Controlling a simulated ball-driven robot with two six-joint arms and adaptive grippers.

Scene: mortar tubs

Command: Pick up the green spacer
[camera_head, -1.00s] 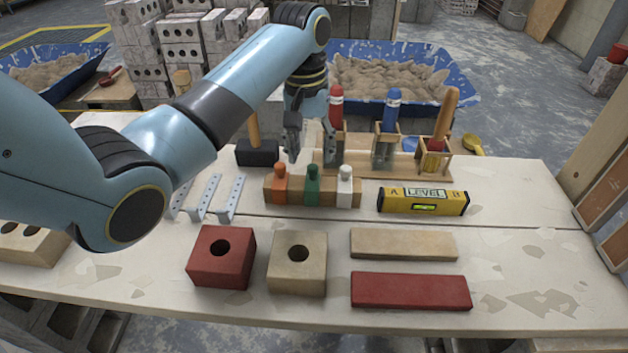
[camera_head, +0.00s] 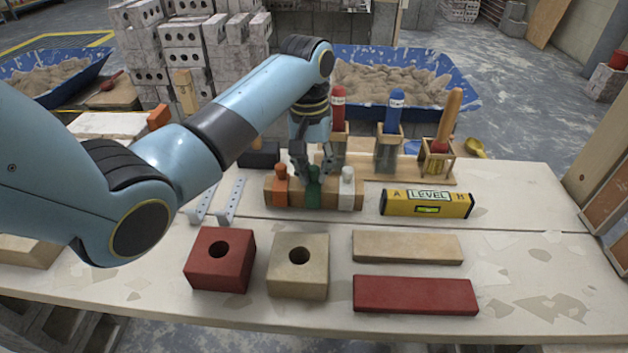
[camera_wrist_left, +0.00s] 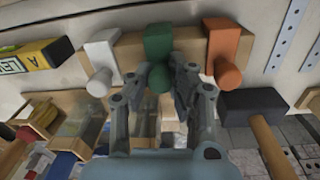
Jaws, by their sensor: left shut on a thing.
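The green spacer (camera_head: 314,194) sits in the middle of a wooden block (camera_head: 268,192), between an orange spacer (camera_head: 280,188) and a white spacer (camera_head: 346,188). My left gripper (camera_head: 314,172) reaches down over it from behind. In the left wrist view the green spacer (camera_wrist_left: 159,42) has its knob between the fingertips of the left gripper (camera_wrist_left: 160,80), which is shut on it. The spacer still appears to be against the block. The white spacer (camera_wrist_left: 101,52) and orange spacer (camera_wrist_left: 224,45) flank it closely. My right gripper is not in view.
A yellow level (camera_head: 426,203) lies right of the block. A black-headed mallet (camera_head: 259,155) lies back left. Red and tan holed blocks (camera_head: 220,262) (camera_head: 298,268) and two flat bars stand in front.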

